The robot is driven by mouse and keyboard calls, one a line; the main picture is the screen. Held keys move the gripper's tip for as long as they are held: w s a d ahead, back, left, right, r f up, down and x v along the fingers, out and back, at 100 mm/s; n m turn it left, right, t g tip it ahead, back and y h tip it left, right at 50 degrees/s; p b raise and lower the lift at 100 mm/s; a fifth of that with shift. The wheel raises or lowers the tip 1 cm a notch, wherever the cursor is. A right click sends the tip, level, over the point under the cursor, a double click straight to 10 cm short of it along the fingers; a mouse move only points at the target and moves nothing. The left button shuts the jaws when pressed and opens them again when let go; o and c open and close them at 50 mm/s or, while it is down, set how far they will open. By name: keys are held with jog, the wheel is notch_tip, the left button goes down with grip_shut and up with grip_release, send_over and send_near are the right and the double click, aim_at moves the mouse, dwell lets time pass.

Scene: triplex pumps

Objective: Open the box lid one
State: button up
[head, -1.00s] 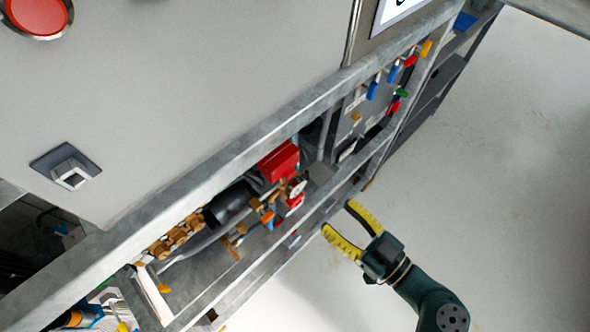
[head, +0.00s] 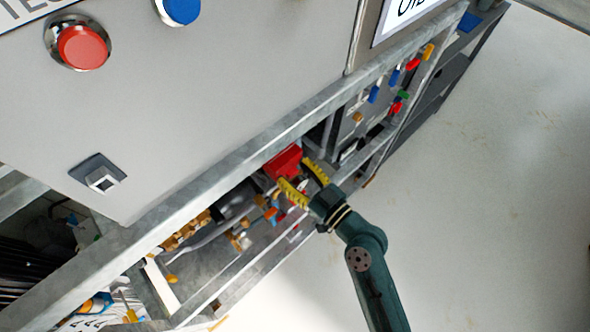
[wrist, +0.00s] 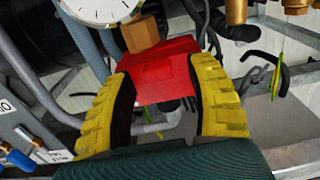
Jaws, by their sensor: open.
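The red box (head: 283,162) sits among pipes inside the frame below the grey panel. In the wrist view the red box (wrist: 165,70) lies straight ahead, its lid facing me and looking closed. My gripper (head: 304,176) is open with its yellow ribbed fingers reaching in at the box.
A round gauge (wrist: 100,8) and a brass block (wrist: 139,33) stand close above the box. Brass fittings (head: 188,230) and pipes crowd the left. Metal frame rails (head: 250,160) run past the arm. Coloured valve handles (head: 395,78) are at upper right. The floor on the right is clear.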

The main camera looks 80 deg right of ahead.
aim_at(289, 164)
jog(key=shift+s, duration=0.1)
grip_shut()
jog(key=shift+r+p, duration=0.1)
jog(key=shift+p, duration=0.3)
